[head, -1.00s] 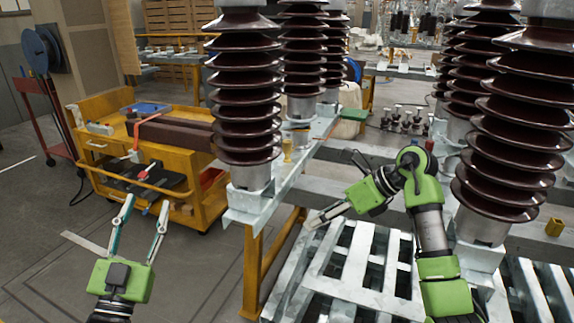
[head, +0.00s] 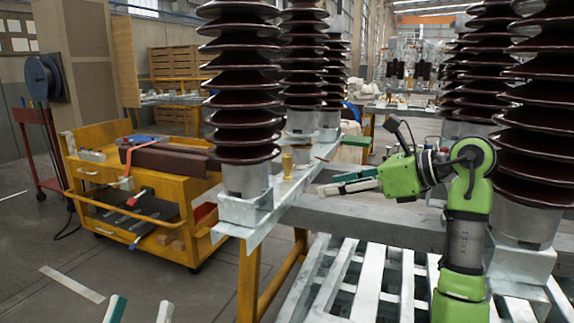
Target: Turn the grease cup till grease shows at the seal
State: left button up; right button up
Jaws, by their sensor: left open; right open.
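A small brass-yellow cup, which looks like the grease cup (head: 287,166), stands upright on the grey steel beam (head: 262,228), just right of the front insulator's metal base. The seal is too small to make out, and I see no grease. My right gripper (head: 327,184) is to the right of the cup and apart from it, its fingers pointing left over the beam; it is open and empty. Only the fingertips of my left gripper (head: 140,309) show at the bottom left edge; they are spread apart with nothing between them.
Tall brown ribbed insulators (head: 243,90) stand on the beam, with more at right (head: 545,110). A yellow tool cart (head: 140,190) stands at left. A slatted metal frame (head: 350,285) lies low in front.

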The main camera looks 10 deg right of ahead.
aim_at(287, 159)
jog(key=i+l, duration=0.15)
jog(key=i, duration=0.3)
jog(key=i+l, duration=0.1)
jog(key=i, duration=0.3)
